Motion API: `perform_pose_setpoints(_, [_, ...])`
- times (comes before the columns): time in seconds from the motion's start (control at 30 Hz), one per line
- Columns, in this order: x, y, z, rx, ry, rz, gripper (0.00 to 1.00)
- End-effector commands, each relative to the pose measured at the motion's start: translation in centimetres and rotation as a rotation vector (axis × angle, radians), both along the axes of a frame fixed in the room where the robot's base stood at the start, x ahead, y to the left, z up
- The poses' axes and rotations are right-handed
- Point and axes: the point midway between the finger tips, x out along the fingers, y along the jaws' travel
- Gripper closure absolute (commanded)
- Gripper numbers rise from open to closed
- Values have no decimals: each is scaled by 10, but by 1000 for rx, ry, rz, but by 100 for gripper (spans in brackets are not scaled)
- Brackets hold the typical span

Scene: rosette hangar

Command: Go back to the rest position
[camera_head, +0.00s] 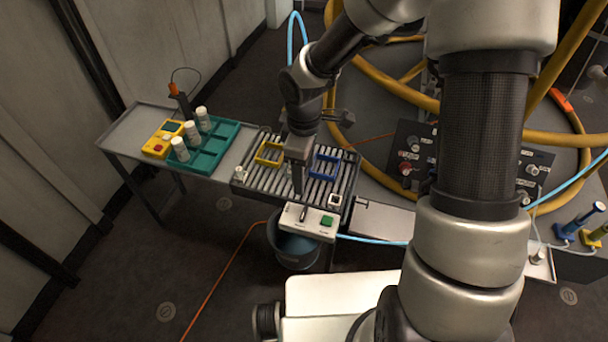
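My gripper (298,178) points down over the slatted metal rack in the middle of the view. Its fingers look close together, but they are too small and dark to tell open from shut. I see nothing clearly held between them. The gripper hangs between a yellow frame (262,155) on its left and a blue frame (318,172) on its right. My arm reaches in from the right and hides part of the bench behind it.
A teal tray (221,143) with white bottles (193,132) and a yellow box (158,146) stand on the left table. A control box with a green button (326,220) sits at the rack's front. A bucket (280,245) stands below. Yellow hoses (400,97) loop at right. Left floor is mostly clear.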

Motion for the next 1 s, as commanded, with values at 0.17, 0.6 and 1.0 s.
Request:
perform_pose_setpoints(0.17, [0,0,0,0,0,0,42])
perform_pose_setpoints(0.6, [1,-9,15,-18,-21,-39,42])
perform_pose_setpoints(1.0, [-50,-93,177,-57,-278,-623,42])
